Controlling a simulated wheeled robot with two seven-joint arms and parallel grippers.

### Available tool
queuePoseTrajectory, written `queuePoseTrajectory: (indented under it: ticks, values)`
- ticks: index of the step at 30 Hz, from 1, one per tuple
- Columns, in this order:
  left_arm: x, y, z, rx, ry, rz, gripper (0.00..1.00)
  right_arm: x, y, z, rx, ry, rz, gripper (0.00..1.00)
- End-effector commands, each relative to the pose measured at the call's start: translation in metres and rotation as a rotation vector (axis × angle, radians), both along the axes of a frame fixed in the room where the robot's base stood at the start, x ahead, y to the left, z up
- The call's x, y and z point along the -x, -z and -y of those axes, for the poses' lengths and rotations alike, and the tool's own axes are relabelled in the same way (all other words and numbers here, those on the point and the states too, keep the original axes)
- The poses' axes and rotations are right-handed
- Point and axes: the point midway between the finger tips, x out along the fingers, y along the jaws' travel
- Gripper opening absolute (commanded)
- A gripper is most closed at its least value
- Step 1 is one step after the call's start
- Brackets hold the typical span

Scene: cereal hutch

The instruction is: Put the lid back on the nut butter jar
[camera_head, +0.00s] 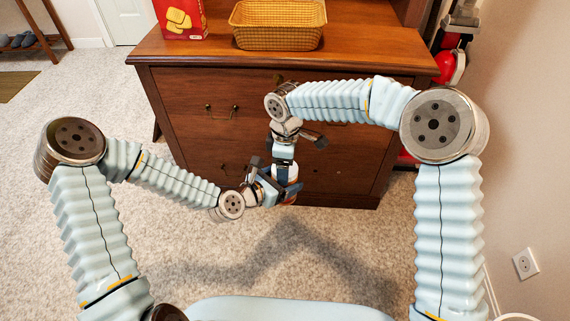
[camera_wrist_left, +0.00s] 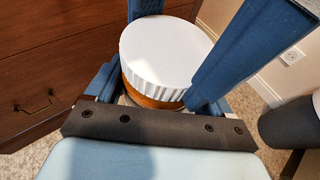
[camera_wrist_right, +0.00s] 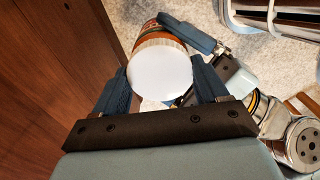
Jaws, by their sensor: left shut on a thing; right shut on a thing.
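The nut butter jar (camera_head: 291,201) is held in the air in front of the wooden cabinet. Its brown-orange body shows below the lid in the left wrist view (camera_wrist_left: 150,90) and behind the lid in the right wrist view (camera_wrist_right: 152,27). The white ribbed lid (camera_wrist_left: 165,48) sits over the jar's mouth, with no clear gap visible; full seating cannot be told. My left gripper (camera_head: 272,187) is shut around the jar body. My right gripper (camera_wrist_right: 160,85) comes from above, its fingers on both sides of the lid (camera_wrist_right: 163,73). The finger contacts are partly hidden.
The wooden cabinet (camera_head: 180,95) stands just behind my grippers. On its top are a wicker basket (camera_head: 278,38) and a red cracker box (camera_head: 181,18). Carpet (camera_head: 200,265) lies open below. A wall with an outlet (camera_head: 525,263) is at the right.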

Motion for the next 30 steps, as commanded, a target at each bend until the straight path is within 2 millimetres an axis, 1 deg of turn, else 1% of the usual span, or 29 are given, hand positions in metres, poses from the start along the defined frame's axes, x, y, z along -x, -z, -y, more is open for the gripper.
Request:
queuePoseTrajectory:
  ticks: [4, 5, 9, 10, 23, 26, 30]
  values:
    - [0.001, -0.001, 0.002, 0.001, 0.005, 0.001, 0.00, -0.001, -0.001, -0.001, -0.003, -0.003, 0.003, 0.37]
    - [0.001, -0.001, 0.002, 0.001, 0.005, 0.001, 0.00, -0.001, -0.001, -0.001, -0.003, -0.003, 0.003, 0.75]
    - [0.001, -0.001, 0.001, 0.000, 0.004, 0.001, 0.00, 0.000, -0.001, -0.001, -0.003, -0.005, 0.002, 0.96]
    - [0.001, -0.001, 0.001, 0.001, 0.004, 0.002, 0.00, 0.000, -0.001, -0.001, -0.002, -0.005, 0.002, 0.99]
    - [-0.002, -0.001, -0.001, 0.000, -0.003, 0.004, 0.00, 0.002, -0.001, -0.001, 0.001, -0.009, -0.004, 0.99]
    - [-0.002, -0.001, -0.001, 0.000, -0.005, 0.004, 0.00, 0.002, -0.006, -0.001, 0.001, -0.009, -0.004, 0.99]
    - [-0.002, -0.001, -0.001, 0.000, -0.004, 0.003, 0.00, 0.002, -0.023, -0.002, -0.002, -0.009, -0.003, 0.99]
